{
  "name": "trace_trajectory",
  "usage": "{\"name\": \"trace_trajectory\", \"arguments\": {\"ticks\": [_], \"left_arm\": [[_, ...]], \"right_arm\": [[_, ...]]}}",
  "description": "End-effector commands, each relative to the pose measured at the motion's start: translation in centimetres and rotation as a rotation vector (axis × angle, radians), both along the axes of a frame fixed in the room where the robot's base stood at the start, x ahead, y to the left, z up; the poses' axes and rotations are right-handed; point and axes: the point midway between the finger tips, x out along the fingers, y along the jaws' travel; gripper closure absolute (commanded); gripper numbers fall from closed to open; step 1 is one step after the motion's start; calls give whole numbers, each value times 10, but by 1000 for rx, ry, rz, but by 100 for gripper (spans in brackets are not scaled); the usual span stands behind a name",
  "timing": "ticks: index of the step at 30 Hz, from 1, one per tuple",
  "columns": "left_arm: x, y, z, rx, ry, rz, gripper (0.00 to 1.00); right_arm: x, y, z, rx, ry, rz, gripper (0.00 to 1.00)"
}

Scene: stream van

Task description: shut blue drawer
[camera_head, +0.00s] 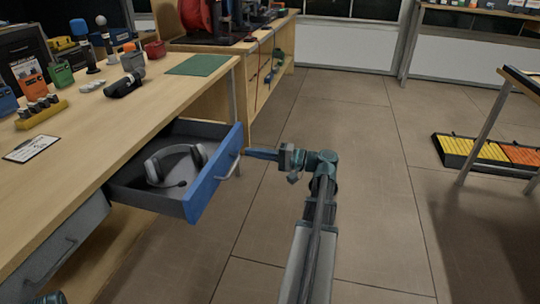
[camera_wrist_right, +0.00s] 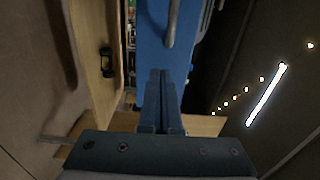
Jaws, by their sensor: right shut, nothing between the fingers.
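The blue drawer (camera_head: 214,174) stands pulled out from under the wooden desk in the head view. A grey headset (camera_head: 176,164) lies inside it. Its blue front has a pale bar handle (camera_head: 231,165). My right gripper (camera_head: 246,153) is shut and empty, its tips at or very near the far end of the blue front; I cannot tell if they touch. In the right wrist view the shut fingers (camera_wrist_right: 160,76) point toward the blue front (camera_wrist_right: 153,40), with the handle (camera_wrist_right: 171,22) just beyond.
A grey drawer (camera_head: 55,245) sits nearer at left. Floor to the right is clear up to a yellow and orange tray (camera_head: 474,150) by a table.

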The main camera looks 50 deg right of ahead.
Motion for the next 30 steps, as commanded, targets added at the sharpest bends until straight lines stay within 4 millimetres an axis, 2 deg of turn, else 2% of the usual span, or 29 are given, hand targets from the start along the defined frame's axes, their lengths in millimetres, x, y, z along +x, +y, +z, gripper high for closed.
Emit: {"name": "trace_trajectory", "arguments": {"ticks": [1,6,12,24,30], "left_arm": [[0,0,0,0,0,0,58],[0,0,0,0,0,0,58],[0,0,0,0,0,0,58],[0,0,0,0,0,0,58],[0,0,0,0,0,0,58]], "right_arm": [[8,4,0,0,0,4,100],[25,10,0,0,0,1,100],[32,13,0,0,0,1,100],[34,14,0,0,0,1,100],[53,22,0,0,0,4,100]]}}
